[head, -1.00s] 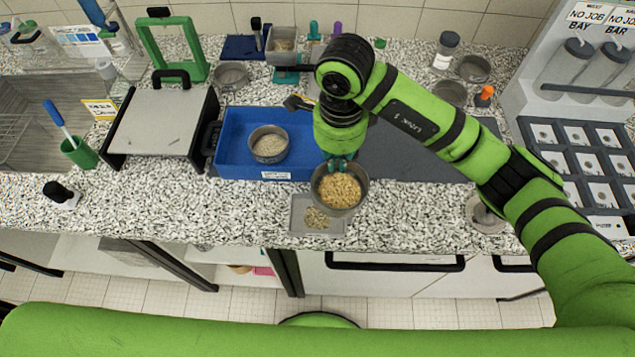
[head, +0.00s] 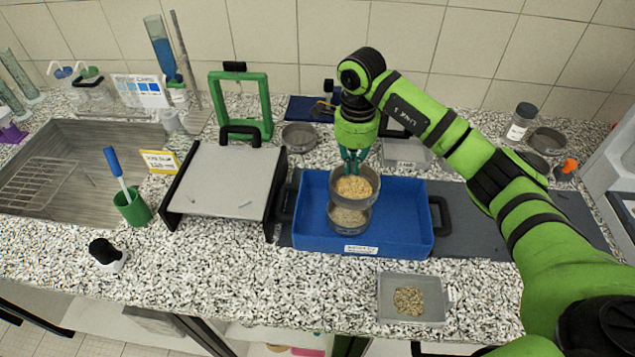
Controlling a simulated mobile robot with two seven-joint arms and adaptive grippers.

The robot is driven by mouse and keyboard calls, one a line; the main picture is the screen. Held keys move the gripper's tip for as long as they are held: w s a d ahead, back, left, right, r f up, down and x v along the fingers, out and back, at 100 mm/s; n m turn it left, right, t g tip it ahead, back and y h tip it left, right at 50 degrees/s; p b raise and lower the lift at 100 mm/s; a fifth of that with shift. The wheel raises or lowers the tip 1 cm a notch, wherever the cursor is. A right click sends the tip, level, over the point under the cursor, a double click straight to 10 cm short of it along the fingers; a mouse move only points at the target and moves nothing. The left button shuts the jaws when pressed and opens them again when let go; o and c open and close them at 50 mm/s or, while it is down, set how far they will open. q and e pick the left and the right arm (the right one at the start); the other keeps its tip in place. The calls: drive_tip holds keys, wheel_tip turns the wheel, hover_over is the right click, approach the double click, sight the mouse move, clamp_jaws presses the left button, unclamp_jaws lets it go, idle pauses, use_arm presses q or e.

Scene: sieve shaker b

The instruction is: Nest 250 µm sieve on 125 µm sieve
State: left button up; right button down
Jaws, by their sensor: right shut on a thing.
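My right gripper (head: 354,163) is shut on the far rim of a round metal sieve (head: 354,190) filled with coarse tan grains, apparently the 250 µm sieve. The second metal sieve (head: 348,226), with paler, finer material, stands in the blue tray (head: 405,232), apparently the 125 µm sieve. The held sieve is over the lower one and hides its far part. It looks about level and slightly to the far right of it. I cannot tell whether their rims touch. No size labels are readable on the sieves. My left gripper is out of view.
A grey dish (head: 412,298) with coarse grains lies on the counter in front of the blue tray. A flat-topped grey device (head: 222,180) stands close left of the tray. A green cup with a brush (head: 132,206) and a sink (head: 75,165) are further left.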

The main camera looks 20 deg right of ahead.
sight(350, 176)
drive_tip(key=shift+w+d+f+b, duration=0.1)
drive_tip(key=shift+w+f+b, duration=0.4)
drive_tip(key=shift+f, duration=0.2)
wheel_tip(350, 176, down, 4)
drive_tip(key=shift+r+b, duration=0.15)
drive_tip(key=shift+b, duration=1)
drive_tip(key=shift+f, duration=0.35)
drive_tip(key=shift+f+b, duration=0.1)
drive_tip(key=shift+b, duration=0.25)
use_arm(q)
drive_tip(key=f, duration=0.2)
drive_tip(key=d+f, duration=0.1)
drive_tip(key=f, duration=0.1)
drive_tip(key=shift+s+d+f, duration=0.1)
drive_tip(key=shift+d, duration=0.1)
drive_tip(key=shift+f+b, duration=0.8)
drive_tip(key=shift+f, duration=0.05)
use_arm(e)
drive_tip(key=shift+f, duration=0.7)
